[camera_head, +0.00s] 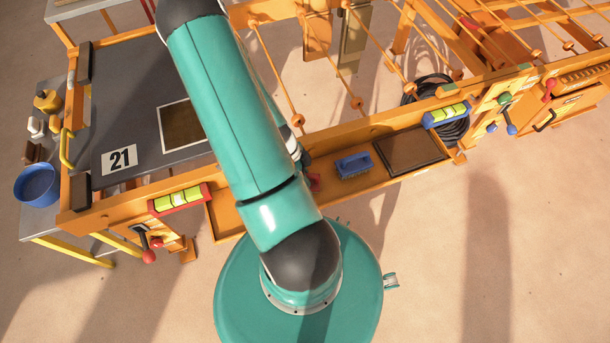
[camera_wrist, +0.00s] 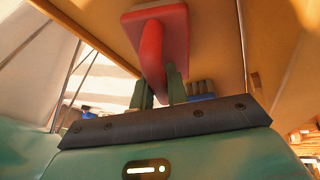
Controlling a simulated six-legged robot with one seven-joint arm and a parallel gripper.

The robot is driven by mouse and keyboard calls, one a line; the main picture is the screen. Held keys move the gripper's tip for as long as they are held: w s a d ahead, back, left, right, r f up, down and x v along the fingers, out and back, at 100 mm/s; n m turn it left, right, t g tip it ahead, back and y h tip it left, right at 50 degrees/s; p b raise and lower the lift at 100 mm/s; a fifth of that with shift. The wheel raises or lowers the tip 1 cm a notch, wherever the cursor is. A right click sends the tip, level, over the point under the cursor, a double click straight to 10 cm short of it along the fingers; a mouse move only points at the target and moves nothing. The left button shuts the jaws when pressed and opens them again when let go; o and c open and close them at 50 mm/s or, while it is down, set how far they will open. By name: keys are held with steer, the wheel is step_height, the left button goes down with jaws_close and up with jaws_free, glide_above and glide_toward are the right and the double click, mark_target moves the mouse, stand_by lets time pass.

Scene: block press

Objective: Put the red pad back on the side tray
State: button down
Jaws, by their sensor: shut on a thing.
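The red pad (camera_wrist: 176,28) has a flat plate with a raised red handle and fills the upper middle of the wrist view. My gripper (camera_wrist: 158,90) is shut on the handle, with one green finger on each side. In the head view a small piece of the red pad (camera_head: 315,182) shows beside my arm, which hides my gripper and the rest of the pad. The side tray (camera_head: 376,179) is the long orange trough along the bench front. The pad is over or on this tray; whether it touches the tray floor I cannot tell.
A blue brush (camera_head: 353,165) lies in the tray just right of the pad, and a brown square panel (camera_head: 410,151) lies further right.

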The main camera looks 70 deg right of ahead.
steer(key=c, duration=1.4)
jaws_free()
steer(key=shift+f, duration=0.1)
steer(key=v, duration=1.2)
steer(key=w+a+r+n+t, duration=0.3)
steer(key=w+a+r+n, duration=0.4)
steer(key=r, duration=0.2)
steer(key=w+a+r+n+t, duration=0.2)
steer(key=w+a+r+n, duration=0.5)
steer(key=r, duration=0.3)
steer(key=s+a+r+n+t, duration=0.1)
steer(key=a+r+n+t, duration=0.1)
steer(key=a+r+n, duration=0.3)
steer(key=s+a+r+n+t, duration=0.1)
steer(key=s+a+r+n, duration=0.1)
steer(key=a+r+n, duration=0.3)
steer(key=s+a+r+n+t, duration=0.2)
steer(key=a+r+n, duration=0.3)
steer(key=r+n, duration=0.1)
steer(key=shift+a+r+n+t, duration=0.3)
steer(key=shift+a+r+n, duration=0.05)
steer(key=shift+n, duration=0.25)
